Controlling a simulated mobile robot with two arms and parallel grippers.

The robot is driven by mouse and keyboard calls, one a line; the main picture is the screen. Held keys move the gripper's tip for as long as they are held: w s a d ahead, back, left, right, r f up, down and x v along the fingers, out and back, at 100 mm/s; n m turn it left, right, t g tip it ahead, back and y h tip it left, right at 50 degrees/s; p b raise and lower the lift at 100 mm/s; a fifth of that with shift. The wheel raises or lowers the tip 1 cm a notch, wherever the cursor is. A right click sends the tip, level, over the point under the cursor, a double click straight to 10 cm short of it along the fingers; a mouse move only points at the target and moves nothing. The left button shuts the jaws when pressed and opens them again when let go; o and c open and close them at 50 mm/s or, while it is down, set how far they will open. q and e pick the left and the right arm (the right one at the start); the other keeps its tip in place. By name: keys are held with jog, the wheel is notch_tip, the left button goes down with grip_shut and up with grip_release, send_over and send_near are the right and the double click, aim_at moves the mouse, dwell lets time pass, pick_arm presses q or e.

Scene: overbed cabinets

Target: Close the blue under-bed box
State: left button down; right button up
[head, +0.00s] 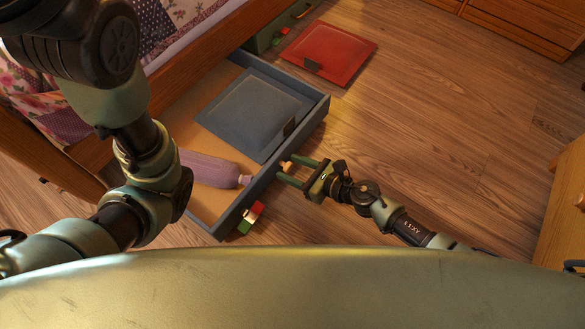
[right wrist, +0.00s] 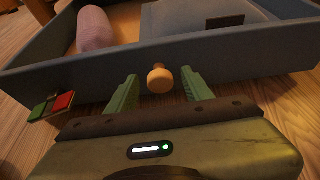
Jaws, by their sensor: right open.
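The blue under-bed box (head: 318,118) is a drawer pulled out from under the bed frame. Inside it lie a flat blue square item (head: 255,108) with a dark tab and a purple bottle-like item (head: 208,168). A round wooden knob (right wrist: 160,79) sits on its front panel (right wrist: 225,77). My right gripper (head: 287,172) is open at the front panel. In the right wrist view its green fingers stand on either side of the knob, with gaps visible. My left arm comes in at the left, but its gripper is not visible.
A red square item (head: 330,52) lies on the floor beyond the box, near a green box (head: 262,38) under the bed. A coloured tag (head: 251,217) hangs at the front panel. Wooden furniture (head: 567,190) stands at right; the floor between is clear.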

grip_shut()
dwell(1.5)
